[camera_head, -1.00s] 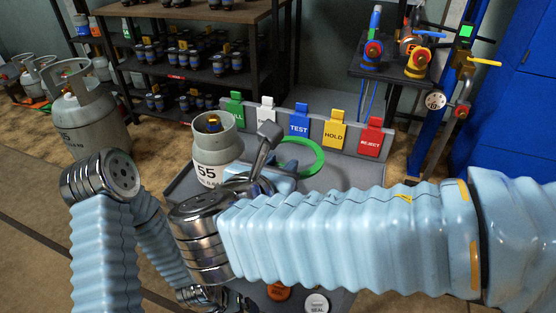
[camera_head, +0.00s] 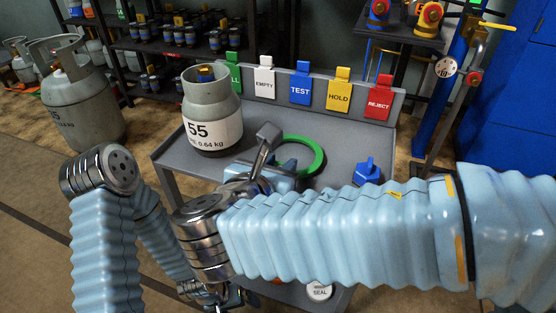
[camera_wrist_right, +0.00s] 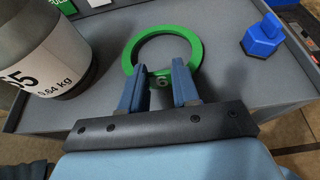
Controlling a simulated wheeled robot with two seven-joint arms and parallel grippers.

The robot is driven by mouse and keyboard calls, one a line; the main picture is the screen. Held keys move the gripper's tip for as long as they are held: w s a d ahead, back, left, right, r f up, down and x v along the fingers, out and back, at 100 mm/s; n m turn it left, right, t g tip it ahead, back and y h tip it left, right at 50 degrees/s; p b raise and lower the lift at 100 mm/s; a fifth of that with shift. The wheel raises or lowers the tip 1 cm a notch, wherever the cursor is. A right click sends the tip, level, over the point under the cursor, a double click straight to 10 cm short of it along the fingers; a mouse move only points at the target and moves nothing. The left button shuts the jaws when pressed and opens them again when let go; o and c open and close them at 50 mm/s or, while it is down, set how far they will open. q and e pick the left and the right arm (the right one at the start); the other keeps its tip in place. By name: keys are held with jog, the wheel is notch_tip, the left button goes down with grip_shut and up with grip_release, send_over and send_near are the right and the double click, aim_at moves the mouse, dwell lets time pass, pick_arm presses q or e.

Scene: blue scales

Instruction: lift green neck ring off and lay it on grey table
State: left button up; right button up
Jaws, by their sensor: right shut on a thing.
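The green neck ring (camera_head: 318,152) is flat and round, over the grey table (camera_head: 170,150). It also shows in the right wrist view (camera_wrist_right: 193,46), apart from the gas bottle. My right gripper (camera_wrist_right: 158,74) is shut on the ring's near edge, at a small tab between its blue fingers. I cannot tell whether the ring touches the table. The grey gas bottle (camera_head: 212,105), labelled 55, stands upright on the table left of the ring, with no ring around its neck. My left gripper (camera_head: 215,296) is low at the bottom of the head view, mostly hidden.
Coloured tags (camera_head: 300,84) stand along the table's back edge. A blue knob-like piece (camera_head: 367,172) sits on the table right of the ring and also shows in the right wrist view (camera_wrist_right: 263,35). A white SEAL disc (camera_head: 319,290) lies near the front. Table surface around the ring is clear.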

jog(key=shift+f, duration=0.35)
jog(key=o, duration=1.1)
notch_tip(320, 180, up, 7)
jog(key=p, duration=0.7)
dwell(0.5)
